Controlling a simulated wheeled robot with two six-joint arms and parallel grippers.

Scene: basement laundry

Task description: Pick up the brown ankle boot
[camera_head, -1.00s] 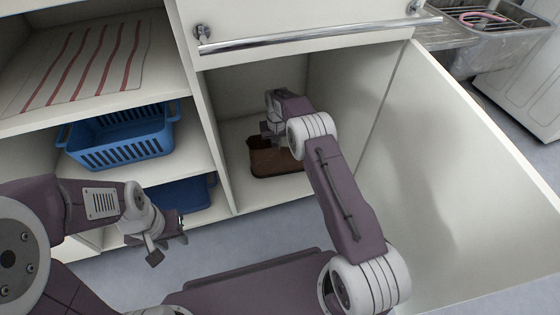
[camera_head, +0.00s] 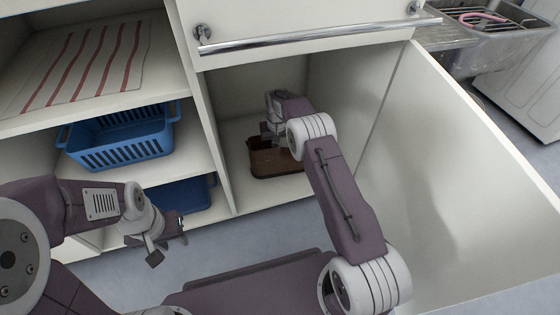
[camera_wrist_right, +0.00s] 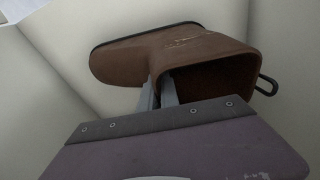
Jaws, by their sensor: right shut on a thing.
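The brown ankle boot (camera_head: 272,163) is inside the lower right cabinet compartment, partly hidden by my right arm and gripper in the head view. In the right wrist view the boot (camera_wrist_right: 180,55) shows its toe to the left, its dark sole edge along the top and its open collar to the right, with a small dark pull loop. My right gripper (camera_wrist_right: 162,92) is shut on the boot's near collar edge. It also shows in the head view (camera_head: 272,138). My left gripper (camera_head: 168,245) is empty, in front of the left shelves; its fingers look apart.
The cabinet door (camera_head: 455,190) stands open at the right. A bar handle (camera_head: 320,35) crosses the panel above the compartment. A blue basket (camera_head: 120,137) sits on the left middle shelf, with another blue container (camera_head: 190,196) below. A striped cloth (camera_head: 85,65) lies on the upper shelf.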

